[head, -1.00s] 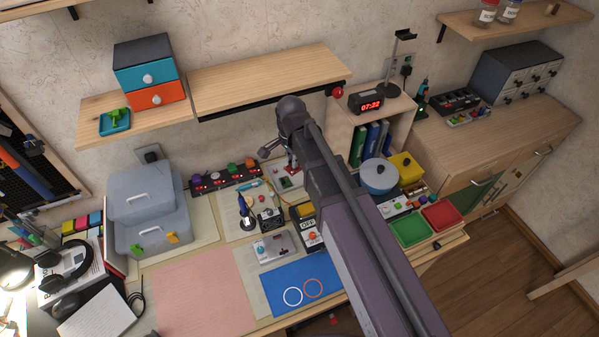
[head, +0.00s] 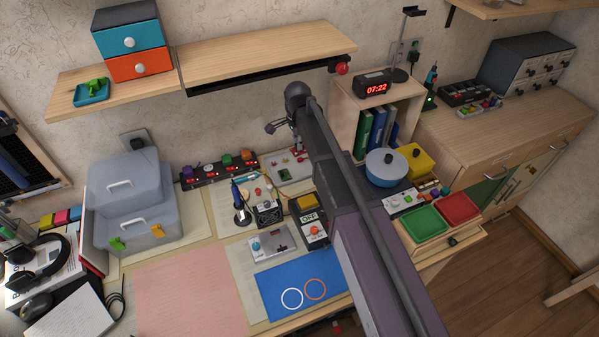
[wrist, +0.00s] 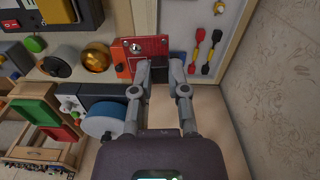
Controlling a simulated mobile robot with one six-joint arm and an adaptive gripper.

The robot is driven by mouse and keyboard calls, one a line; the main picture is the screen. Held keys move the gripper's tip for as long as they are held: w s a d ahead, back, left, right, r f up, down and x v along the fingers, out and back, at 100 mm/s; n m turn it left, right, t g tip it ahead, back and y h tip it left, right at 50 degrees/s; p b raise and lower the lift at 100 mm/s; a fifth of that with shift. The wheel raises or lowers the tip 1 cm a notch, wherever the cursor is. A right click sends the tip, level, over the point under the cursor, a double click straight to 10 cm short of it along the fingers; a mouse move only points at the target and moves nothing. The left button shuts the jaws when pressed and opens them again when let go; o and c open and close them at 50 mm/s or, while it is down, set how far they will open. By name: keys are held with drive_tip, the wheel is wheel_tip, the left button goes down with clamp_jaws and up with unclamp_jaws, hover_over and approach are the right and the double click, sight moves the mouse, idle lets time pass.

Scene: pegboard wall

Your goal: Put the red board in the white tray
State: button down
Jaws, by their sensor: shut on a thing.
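The red board (wrist: 149,47), a small red plate with a silver round part on it, shows in the wrist view at the tips of my gripper (wrist: 161,63). The fingers are shut on it, one finger covering part of its face.
A green tray (head: 424,224) and a red tray (head: 459,208) stand at the desk's right, near a blue pot (head: 386,168). A wooden shelf (head: 265,60) hangs behind my gripper. A blue mat (head: 290,290) and pink mat (head: 190,298) have bare room.

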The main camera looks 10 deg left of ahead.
drive_tip(key=w+f+m+b, duration=0.1)
drive_tip(key=w+f+b, duration=0.3)
drive_tip(key=w+f, duration=0.1)
drive_tip(key=shift+w+f, duration=0.2)
drive_tip(key=shift+w, duration=0.15)
drive_tip(key=b, duration=0.7)
hover_over(301, 168)
wheel_tip(301, 168, down, 6)
drive_tip(key=shift+d+f, duration=0.1)
drive_tip(key=shift+f, duration=0.05)
drive_tip(key=shift+f+b, duration=1.6)
drive_tip(key=shift+f, duration=0.25)
drive_tip(key=shift+f, duration=0.2)
drive_tip(key=c, duration=0.9)
unclamp_jaws()
